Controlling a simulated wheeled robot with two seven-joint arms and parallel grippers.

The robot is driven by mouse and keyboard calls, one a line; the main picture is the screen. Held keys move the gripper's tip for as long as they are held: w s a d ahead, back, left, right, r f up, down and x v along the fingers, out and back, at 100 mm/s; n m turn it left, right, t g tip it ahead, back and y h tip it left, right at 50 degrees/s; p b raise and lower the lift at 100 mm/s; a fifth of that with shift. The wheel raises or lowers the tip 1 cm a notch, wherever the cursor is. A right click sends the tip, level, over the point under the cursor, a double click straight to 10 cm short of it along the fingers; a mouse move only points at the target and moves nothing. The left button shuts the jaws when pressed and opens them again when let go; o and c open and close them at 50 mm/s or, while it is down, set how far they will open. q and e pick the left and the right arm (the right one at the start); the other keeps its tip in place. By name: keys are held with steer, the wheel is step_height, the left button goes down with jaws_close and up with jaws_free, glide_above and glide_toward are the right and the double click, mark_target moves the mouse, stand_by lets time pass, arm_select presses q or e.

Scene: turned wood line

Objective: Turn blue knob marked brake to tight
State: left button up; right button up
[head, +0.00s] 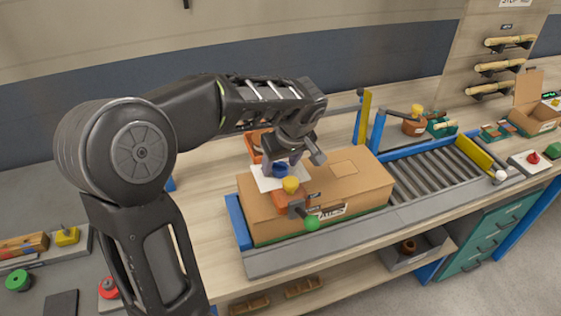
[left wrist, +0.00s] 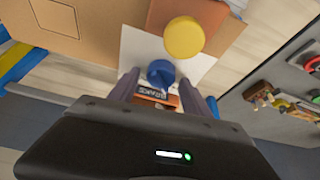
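The blue knob (head: 280,170) is partly hidden by my left gripper in the head view. In the left wrist view the blue knob (left wrist: 161,73) shows its round top, with a dark label reading BRAKE (left wrist: 155,92) beside it. My left gripper (head: 290,160) points down over the knob. Its two fingers (left wrist: 161,84) are apart, one on each side of the knob, with visible gaps. The marks for the knob's setting cannot be read. My right gripper is not in view.
A yellow knob (head: 290,184) on an orange block and a green-ended lever (head: 312,223) stand close to the blue knob. A cardboard box (head: 365,190) lies beneath and beside them. A roller conveyor (head: 437,172) runs to the right, past blue and yellow posts (head: 363,118).

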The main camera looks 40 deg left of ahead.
arm_select(q)
jaws_close()
stand_by(0.4)
